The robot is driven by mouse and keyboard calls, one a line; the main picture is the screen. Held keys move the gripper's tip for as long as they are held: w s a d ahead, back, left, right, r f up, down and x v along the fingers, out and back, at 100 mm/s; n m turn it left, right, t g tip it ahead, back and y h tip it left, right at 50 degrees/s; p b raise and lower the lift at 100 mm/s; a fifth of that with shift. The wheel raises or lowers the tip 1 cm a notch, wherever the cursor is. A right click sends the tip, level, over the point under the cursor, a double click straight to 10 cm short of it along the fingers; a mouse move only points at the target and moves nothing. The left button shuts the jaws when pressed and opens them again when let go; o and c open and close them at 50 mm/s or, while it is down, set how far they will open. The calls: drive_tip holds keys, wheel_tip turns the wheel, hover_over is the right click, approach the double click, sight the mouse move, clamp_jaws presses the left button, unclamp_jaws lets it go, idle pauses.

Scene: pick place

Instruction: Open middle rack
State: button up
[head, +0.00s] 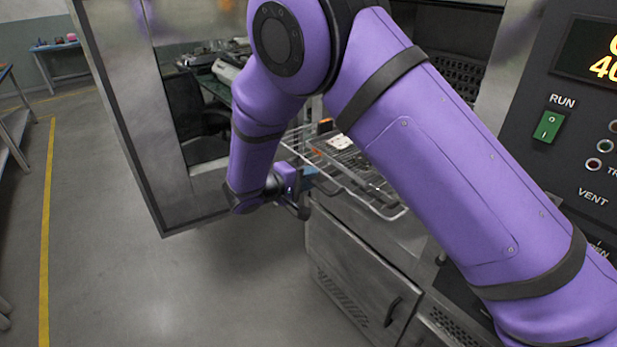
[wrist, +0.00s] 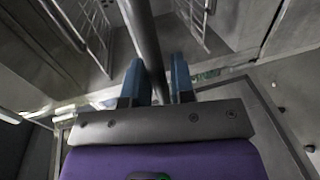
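A wire rack (head: 378,207) sticks out of the front of the steel oven in the head view, with a few small items on it. Wire grids also show at the top of the wrist view, on the left (wrist: 92,30) and right. My gripper (wrist: 160,82) has its two blue fingers on either side of a dark bar (wrist: 146,35), which fills most of the gap. The bar looks like the rack's handle (head: 326,187). In the head view my gripper (head: 303,193) is at the rack's front left, and my arm hides part of the rack and oven opening.
The oven door (head: 150,130) with its window stands open on the left. The control panel (head: 575,130) is on the right. A lower cabinet (head: 350,265) with a handle is below the rack. The floor (head: 150,280) at front left is clear.

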drive_tip(key=shift+o, duration=1)
drive_tip(key=v, duration=1)
drive_tip(key=shift+s+a, duration=0.25)
drive_tip(key=shift+a, duration=0.05)
drive_tip(key=s+d+r+m+g+y, duration=0.2)
drive_tip(key=d+r+g, duration=0.2)
drive_tip(key=d+r, duration=0.65)
drive_tip(key=s+d+r+m+g+y, duration=0.3)
drive_tip(key=d+r, duration=0.4)
drive_tip(key=d, duration=0.7)
drive_tip(key=s+d+r+t+y, duration=0.1)
drive_tip(key=s+d+r+y, duration=0.1)
drive_tip(key=s+d, duration=0.2)
drive_tip(key=s+d+r+m+t+y, duration=0.1)
drive_tip(key=s+d+r+y, duration=0.2)
drive_tip(key=s, duration=0.7)
drive_tip(key=s+d+r+m+t+y, duration=0.1)
drive_tip(key=s+d+r+y, duration=0.1)
drive_tip(key=s+d, duration=0.4)
drive_tip(key=shift+s+r+y, duration=0.25)
drive_tip(key=shift+s+y, duration=0.05)
drive_tip(key=shift+s, duration=0.45)
